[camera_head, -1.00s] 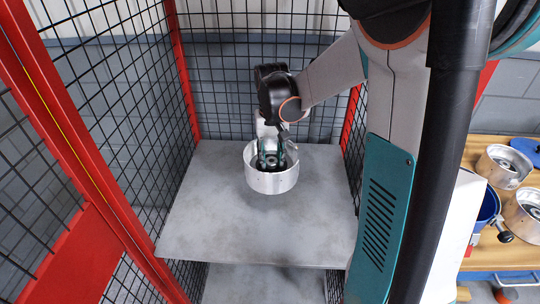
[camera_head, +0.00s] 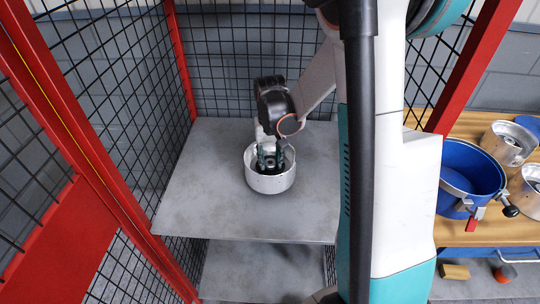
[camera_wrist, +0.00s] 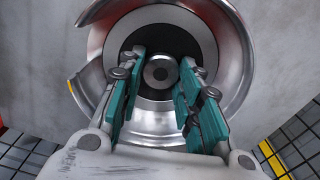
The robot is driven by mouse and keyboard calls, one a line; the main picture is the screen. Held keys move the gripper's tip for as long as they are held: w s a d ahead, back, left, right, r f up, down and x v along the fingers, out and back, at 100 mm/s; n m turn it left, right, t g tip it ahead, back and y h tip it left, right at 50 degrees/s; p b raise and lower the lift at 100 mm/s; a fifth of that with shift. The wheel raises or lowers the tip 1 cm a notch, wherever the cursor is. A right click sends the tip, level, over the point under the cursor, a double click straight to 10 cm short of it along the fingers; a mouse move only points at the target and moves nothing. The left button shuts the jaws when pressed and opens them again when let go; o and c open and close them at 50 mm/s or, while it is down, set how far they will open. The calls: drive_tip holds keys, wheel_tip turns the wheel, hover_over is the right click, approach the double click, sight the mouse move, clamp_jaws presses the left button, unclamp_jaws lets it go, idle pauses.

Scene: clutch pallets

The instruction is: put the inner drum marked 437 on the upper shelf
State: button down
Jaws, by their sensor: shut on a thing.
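The inner drum (camera_head: 269,182) is a silvery metal cup over the upper shelf (camera_head: 200,205), a grey plate inside the cage. I cannot tell whether its underside touches the shelf. My gripper (camera_head: 268,160) reaches down into the drum from above. In the wrist view my gripper (camera_wrist: 160,92) has its two teal-padded fingers inside the drum's curved bright wall (camera_wrist: 232,50), on either side of the round hub (camera_wrist: 160,72), shut on the drum. Exact contact is hard to see. The number 437 cannot be read in either view.
Red posts (camera_head: 185,60) and black mesh enclose the shelf at the left and back. A lower grey shelf (camera_head: 245,270) shows beneath. A wooden table (camera_head: 470,232) at right carries a blue container (camera_head: 465,165) and metal drums (camera_head: 507,140). Shelf around the drum is clear.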

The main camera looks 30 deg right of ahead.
sight(270, 162)
drive_tip(key=shift+f+b, duration=0.45)
drive_tip(key=shift+f, duration=1.05)
drive_tip(key=shift+f, duration=0.15)
drive_tip(key=c, duration=1.2)
unclamp_jaws()
drive_tip(key=shift+o, duration=0.2)
wheel_tip(270, 162, up, 12)
drive_tip(key=p, duration=0.4)
